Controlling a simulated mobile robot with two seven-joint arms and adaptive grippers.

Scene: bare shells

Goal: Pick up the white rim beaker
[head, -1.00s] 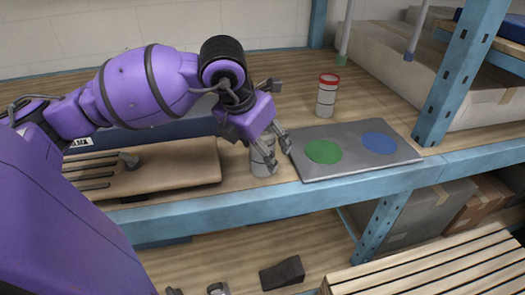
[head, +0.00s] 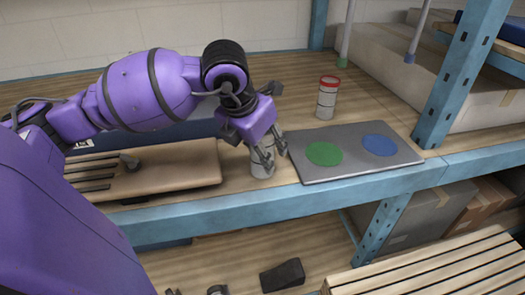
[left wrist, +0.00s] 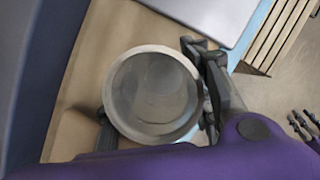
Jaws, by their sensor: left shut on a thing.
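The white rim beaker (head: 260,170) is a grey cylinder standing upright near the shelf's front edge, between the wooden board and the grey tray. My left gripper (head: 267,156) reaches down over it and is shut on it, partly hiding its upper part. In the left wrist view I look down into the beaker (left wrist: 150,95). Its pale round rim is clear and it looks empty. One finger is at its right side and another at its lower left. Dark finger-like parts at the bottom edge of the head view may be my right gripper, too cut off to judge.
A red-rimmed beaker (head: 327,98) stands behind the grey tray (head: 352,142), which bears a green disc (head: 323,153) and a blue disc (head: 379,142). A slotted wooden board (head: 185,163) lies left. A blue upright (head: 462,75) and cardboard box (head: 400,65) bound the right.

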